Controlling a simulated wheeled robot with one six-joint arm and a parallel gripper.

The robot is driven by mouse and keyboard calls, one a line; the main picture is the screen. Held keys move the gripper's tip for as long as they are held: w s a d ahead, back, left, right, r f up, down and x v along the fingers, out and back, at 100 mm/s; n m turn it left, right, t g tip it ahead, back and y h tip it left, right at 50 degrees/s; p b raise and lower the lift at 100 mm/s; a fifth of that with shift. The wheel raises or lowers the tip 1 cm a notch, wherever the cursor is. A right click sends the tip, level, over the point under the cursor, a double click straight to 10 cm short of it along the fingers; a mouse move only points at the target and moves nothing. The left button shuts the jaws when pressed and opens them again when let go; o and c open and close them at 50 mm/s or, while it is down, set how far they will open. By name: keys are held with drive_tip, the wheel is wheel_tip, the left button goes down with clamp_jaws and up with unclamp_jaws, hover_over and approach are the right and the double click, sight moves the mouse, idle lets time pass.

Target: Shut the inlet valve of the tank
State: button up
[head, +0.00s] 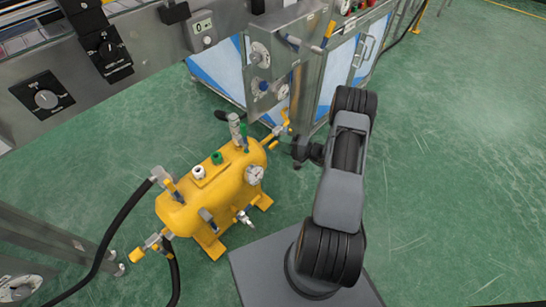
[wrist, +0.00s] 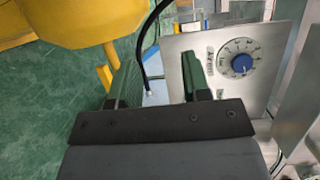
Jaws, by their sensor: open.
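The yellow tank (head: 228,190) stands on the green floor left of my arm, with several fittings on it. Yellow-handled valves show at its left end (head: 168,184), its lower left (head: 150,243) and its right end (head: 279,129); I cannot tell which is the inlet valve. My gripper (head: 304,151) is just right of the right-end valve, apart from it as far as I can see. In the wrist view my gripper (wrist: 158,80) is open, with nothing between its fingers. Part of the tank (wrist: 85,22) shows at the upper left there.
A steel panel with a blue knob (wrist: 241,63) is close behind the right finger in the wrist view. Steel cabinets (head: 292,62) stand behind the tank. Black hoses (head: 112,235) run from the tank's left end. The floor at right is clear.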

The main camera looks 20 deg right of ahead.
sight(275, 146)
drive_tip(key=s+d+f+m+t+h+b, duration=0.1)
drive_tip(key=d+f+m+t+h+b, duration=0.3)
drive_tip(key=f, duration=0.9)
drive_tip(key=shift+h, duration=0.3)
drive_tip(key=b+x, duration=0.1)
drive_tip(key=x, duration=0.3)
drive_tip(key=b+x, duration=0.1)
drive_tip(key=x, duration=0.3)
drive_tip(key=b+x, duration=0.1)
drive_tip(key=x, duration=0.3)
drive_tip(key=shift+w+d+r, duration=0.1)
drive_tip(key=shift+w+d, duration=0.2)
drive_tip(key=shift+w, duration=0.05)
clamp_jaws()
